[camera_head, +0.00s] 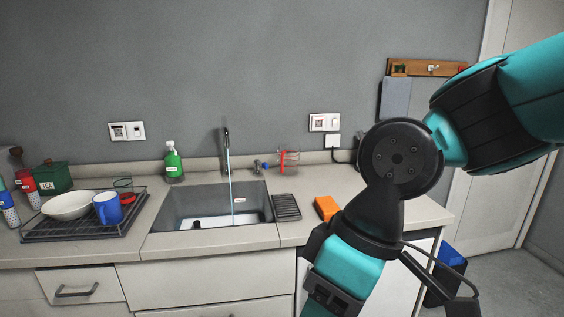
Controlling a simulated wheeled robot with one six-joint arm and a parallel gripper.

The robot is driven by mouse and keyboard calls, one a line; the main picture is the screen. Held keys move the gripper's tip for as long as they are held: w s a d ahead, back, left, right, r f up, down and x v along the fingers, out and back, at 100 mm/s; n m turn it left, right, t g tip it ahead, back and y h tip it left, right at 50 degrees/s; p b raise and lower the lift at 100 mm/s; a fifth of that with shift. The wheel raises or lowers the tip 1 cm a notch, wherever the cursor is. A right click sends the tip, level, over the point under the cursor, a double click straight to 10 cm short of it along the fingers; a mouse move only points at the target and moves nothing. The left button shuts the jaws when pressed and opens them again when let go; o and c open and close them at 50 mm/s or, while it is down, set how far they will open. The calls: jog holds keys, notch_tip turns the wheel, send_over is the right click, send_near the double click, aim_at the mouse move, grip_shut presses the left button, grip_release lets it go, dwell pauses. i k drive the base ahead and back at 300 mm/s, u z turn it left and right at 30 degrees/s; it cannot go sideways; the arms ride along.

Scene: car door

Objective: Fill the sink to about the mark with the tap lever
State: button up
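The grey sink (183,207) is set into the counter at the centre left. The dark tap (226,138) stands at its back edge, and a thin pale-blue stream of water (230,183) runs from it into the basin. A small white label with red print (240,200) is on the basin's inner back wall, near the stream. The front rim hides part of the basin floor, and I cannot tell the water level. My arm fills the right side; my gripper's fingertips are not visible.
A dish rack (80,226) with a white bowl (68,205) and blue mug (108,208) is at the left. A green soap bottle (173,163) stands behind the sink. A dark ribbed piece (286,207) and orange block (326,208) lie at its right.

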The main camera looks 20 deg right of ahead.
aim_at(256, 162)
jog(key=i, duration=1.6)
